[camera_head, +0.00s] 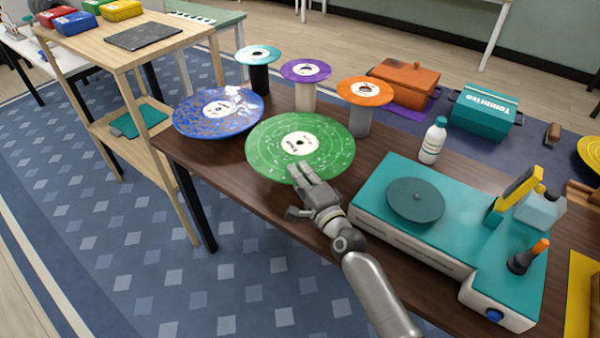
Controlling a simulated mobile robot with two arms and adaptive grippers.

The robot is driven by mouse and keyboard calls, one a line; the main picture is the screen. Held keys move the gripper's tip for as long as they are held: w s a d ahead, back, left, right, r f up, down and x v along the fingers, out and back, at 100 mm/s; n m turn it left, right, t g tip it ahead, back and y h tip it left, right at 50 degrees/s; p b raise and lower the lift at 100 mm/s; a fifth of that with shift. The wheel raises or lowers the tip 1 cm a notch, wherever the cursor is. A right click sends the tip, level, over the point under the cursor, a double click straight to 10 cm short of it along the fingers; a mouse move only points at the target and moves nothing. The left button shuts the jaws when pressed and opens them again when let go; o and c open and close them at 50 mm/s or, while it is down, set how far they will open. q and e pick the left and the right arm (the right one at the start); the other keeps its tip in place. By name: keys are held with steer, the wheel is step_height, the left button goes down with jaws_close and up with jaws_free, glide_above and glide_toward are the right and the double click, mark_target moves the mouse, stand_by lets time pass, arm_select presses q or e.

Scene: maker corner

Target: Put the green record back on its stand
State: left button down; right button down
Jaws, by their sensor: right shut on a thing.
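The green record (265,155), a large speckled disc with a white label, is roughly level over the dark wooden table, left of the teal record player. My right gripper (301,171) is shut on its near edge. The green record hides what is beneath it, so I cannot tell whether it rests on a stand. A blue record (195,122) lies just to its left, its support hidden. Behind are smaller discs on upright stands: teal (252,55) on black, purple (296,70) on cream, orange (359,90) on grey. My left gripper is not in view.
The teal record player (390,225) with a dark platter (416,199) fills the table's right part. A white bottle (432,142) stands behind it. An orange box (402,84) and a teal toolbox (482,109) are farther back. A wooden shelf unit (158,50) stands left.

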steer(key=shift+f+b, duration=0.45)
stand_by(0.4)
steer(key=c, duration=1.5)
jaws_free()
steer(key=shift+c, duration=0.2)
steer(key=v, duration=1.2)
